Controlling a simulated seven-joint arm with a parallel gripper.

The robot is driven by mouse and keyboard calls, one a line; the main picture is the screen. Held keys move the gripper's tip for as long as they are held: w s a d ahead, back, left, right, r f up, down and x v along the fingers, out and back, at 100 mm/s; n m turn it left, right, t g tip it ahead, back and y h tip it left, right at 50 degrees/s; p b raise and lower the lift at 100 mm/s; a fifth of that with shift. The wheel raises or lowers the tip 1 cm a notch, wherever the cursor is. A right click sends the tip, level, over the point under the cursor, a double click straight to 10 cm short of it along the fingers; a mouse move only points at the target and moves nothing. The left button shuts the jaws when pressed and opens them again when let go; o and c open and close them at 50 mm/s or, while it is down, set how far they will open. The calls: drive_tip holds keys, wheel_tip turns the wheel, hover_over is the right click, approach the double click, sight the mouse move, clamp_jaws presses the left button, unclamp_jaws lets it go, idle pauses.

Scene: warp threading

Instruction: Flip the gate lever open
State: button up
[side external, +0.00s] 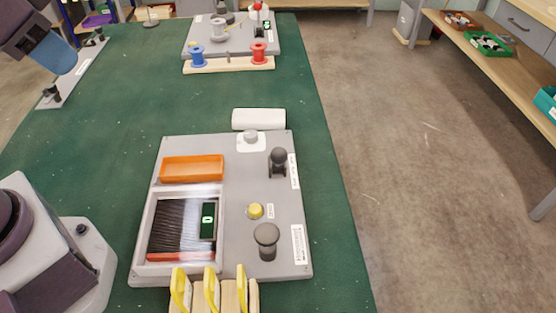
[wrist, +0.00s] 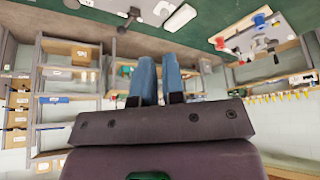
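Two dark grey lever-like parts stand on the right side of the grey panel (side external: 235,200) in the side external view. The upper one is a forked lever (side external: 278,161) standing upright beside a label. The lower one is a round-topped knob (side external: 267,238) near another label. The labels are too small to read, so I cannot tell for sure which is the gate lever. My gripper (side external: 66,62) is high at the upper left, far from the panel. In the wrist view its two blue fingers (wrist: 159,62) stand slightly apart, with nothing visible between them.
The panel carries an orange tray (side external: 192,169), a dark-threaded frame (side external: 180,228) and a yellow button (side external: 255,211). Yellow-handled tools (side external: 211,288) stand at its front edge. A spool board (side external: 230,64) is at the back. Green table (side external: 110,120) is clear left of the panel.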

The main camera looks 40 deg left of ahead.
drive_tip(key=w+d+f+m+g, duration=0.1)
drive_tip(key=d+f+m, duration=0.1)
drive_tip(key=w+d+f+m+g+y, duration=0.1)
drive_tip(key=d+f+m+g, duration=0.1)
drive_tip(key=d+f+m, duration=0.1)
drive_tip(key=w+d+f+m+g+y, duration=0.1)
drive_tip(key=d+f+m, duration=0.1)
drive_tip(key=f, duration=0.1)
drive_tip(key=shift+w+d+f+m, duration=0.1)
drive_tip(key=shift+w+d+m, duration=0.2)
drive_tip(key=shift+d, duration=0.1)
clamp_jaws()
drive_tip(key=m+t+y, duration=0.6)
drive_tip(key=m+t, duration=0.3)
drive_tip(key=m, duration=1.2)
approach(278, 161)
drive_tip(key=shift+s+d+f, duration=0.1)
drive_tip(key=shift+s+d, duration=0.3)
drive_tip(key=shift+s, duration=0.2)
drive_tip(key=shift+s+d, duration=0.4)
drive_tip(key=shift+s, duration=0.15)
drive_tip(key=shift+a, duration=0.1)
drive_tip(key=x, duration=1)
drive_tip(key=shift+w, duration=0.1)
